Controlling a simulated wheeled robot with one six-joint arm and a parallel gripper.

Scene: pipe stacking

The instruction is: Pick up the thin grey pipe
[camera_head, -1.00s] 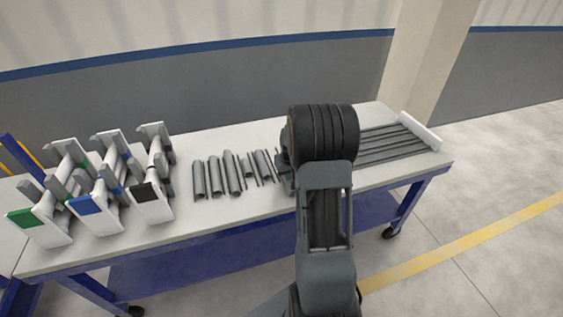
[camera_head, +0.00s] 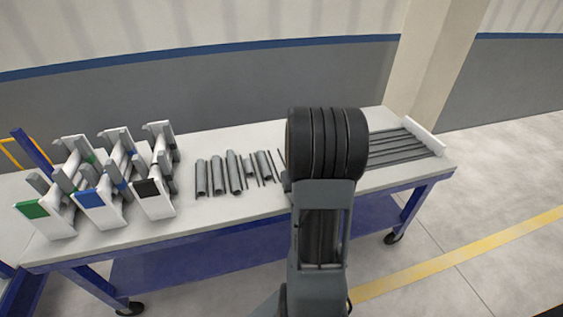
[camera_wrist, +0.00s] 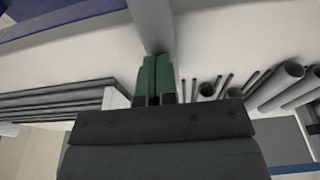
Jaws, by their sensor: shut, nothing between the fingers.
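Several short grey pipes of different widths lie in a row on the white table (camera_head: 228,212). Thin grey pipes (camera_head: 271,166) lie at the right end of this row; I cannot tell which one is meant. In the wrist view, thin pipes (camera_wrist: 222,86) lie just right of my gripper (camera_wrist: 155,60), with wider pipes (camera_wrist: 275,86) farther right. My gripper's green fingers are together and empty, pointing over the table. A grey upright shape lies beyond the fingertips; I cannot tell what it is. In the head view my arm hides the gripper.
A rack of long thin bars (camera_head: 400,146) lies at the table's right end, with a white end piece (camera_head: 425,136). White stands with green, blue and black marks (camera_head: 98,208) fill the left end. Bare table runs along the front edge.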

